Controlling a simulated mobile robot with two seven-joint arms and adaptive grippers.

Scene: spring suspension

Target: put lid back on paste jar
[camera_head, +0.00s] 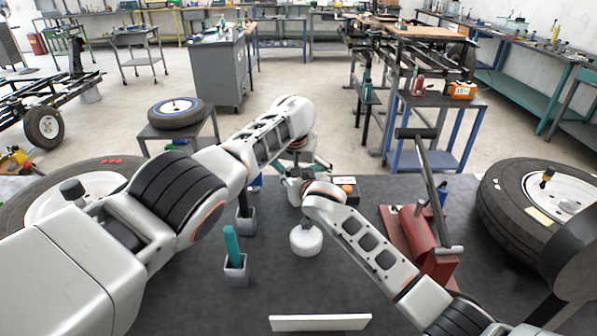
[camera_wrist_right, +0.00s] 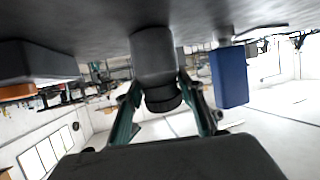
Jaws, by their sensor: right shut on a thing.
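In the right wrist view, which shows the table upside down, the grey paste jar (camera_wrist_right: 153,55) stands on the dark table. The black lid (camera_wrist_right: 163,101) is at the jar's open-end side, between the teal fingers of my right gripper (camera_wrist_right: 160,82), which is shut on it. Lid and jar overlap in this view; I cannot tell whether the lid is seated or only close to the jar. In the head view, my arms cross over the table's middle and hide the jar and lid. My left gripper (camera_head: 318,164) is mostly hidden behind the arms there.
A blue block (camera_wrist_right: 229,76) and a dark box (camera_wrist_right: 38,62) flank the jar. A teal-handled tool (camera_head: 231,243) stands in a grey holder (camera_head: 237,273). A red press (camera_head: 418,240) and a tyre (camera_head: 507,205) are right. A white strip (camera_head: 320,323) lies in front.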

